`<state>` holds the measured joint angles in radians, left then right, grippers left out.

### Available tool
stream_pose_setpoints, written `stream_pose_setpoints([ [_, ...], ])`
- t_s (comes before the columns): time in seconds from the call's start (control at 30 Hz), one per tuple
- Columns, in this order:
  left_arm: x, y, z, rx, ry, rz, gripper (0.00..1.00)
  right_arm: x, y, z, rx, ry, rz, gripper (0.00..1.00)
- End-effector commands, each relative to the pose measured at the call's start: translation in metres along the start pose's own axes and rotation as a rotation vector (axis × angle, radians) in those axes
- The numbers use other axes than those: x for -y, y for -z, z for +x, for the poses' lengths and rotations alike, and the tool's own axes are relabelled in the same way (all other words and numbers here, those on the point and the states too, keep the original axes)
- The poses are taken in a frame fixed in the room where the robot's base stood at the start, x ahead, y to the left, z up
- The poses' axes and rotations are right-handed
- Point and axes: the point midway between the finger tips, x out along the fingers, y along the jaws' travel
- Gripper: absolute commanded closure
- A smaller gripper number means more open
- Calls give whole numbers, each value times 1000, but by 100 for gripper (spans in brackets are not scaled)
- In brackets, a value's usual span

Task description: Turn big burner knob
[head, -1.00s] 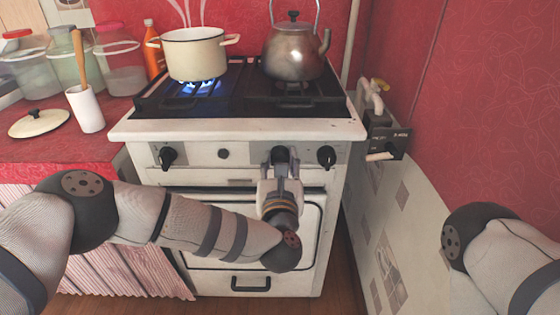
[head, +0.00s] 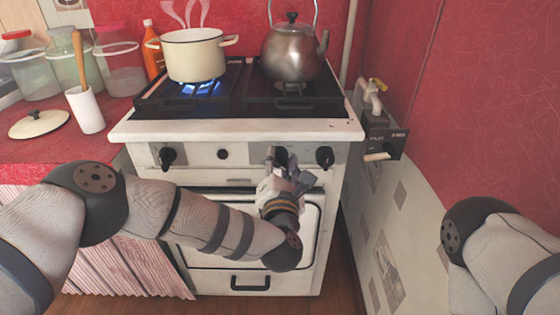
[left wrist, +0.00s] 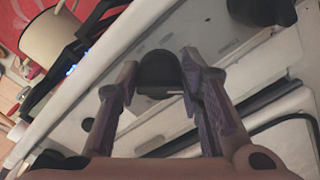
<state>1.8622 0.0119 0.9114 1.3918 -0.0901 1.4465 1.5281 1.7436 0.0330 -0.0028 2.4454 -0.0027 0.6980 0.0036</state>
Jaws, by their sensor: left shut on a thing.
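The white stove's front panel carries black knobs. My left gripper (head: 284,163) is at the middle-right knob (head: 280,152), shut on it, and partly hides it. In the left wrist view, the dark rounded knob (left wrist: 158,76) sits between the two fingers of the left gripper (left wrist: 159,64). The gripper is tilted about its own axis. Another black knob (head: 167,157) is at the panel's left and one (head: 325,157) at its right. Markings naming the burners are not readable. My right gripper is out of view; only part of that arm shows.
A cream pot (head: 193,55) steams over a blue flame (head: 202,87) on the left burner. A metal kettle (head: 290,52) stands on the right one. A gas valve (head: 375,92) and a tiled wall (head: 385,235) are at right.

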Motion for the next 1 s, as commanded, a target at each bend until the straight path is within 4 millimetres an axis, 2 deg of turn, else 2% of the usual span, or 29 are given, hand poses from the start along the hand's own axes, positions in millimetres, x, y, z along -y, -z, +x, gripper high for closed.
stream_pose_setpoints([
  [0.3,0,1,0,-2,1,78,93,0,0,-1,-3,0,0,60],
  [0.73,1,1,0,-3,1,86,93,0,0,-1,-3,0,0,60],
  [0.77,1,1,0,-3,1,86,61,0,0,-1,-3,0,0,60],
  [0.8,1,1,0,-2,1,86,52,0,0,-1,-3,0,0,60],
  [0.83,1,1,0,-2,1,86,46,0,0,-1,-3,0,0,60],
  [1.0,0,1,0,-1,0,85,46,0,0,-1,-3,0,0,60],
])
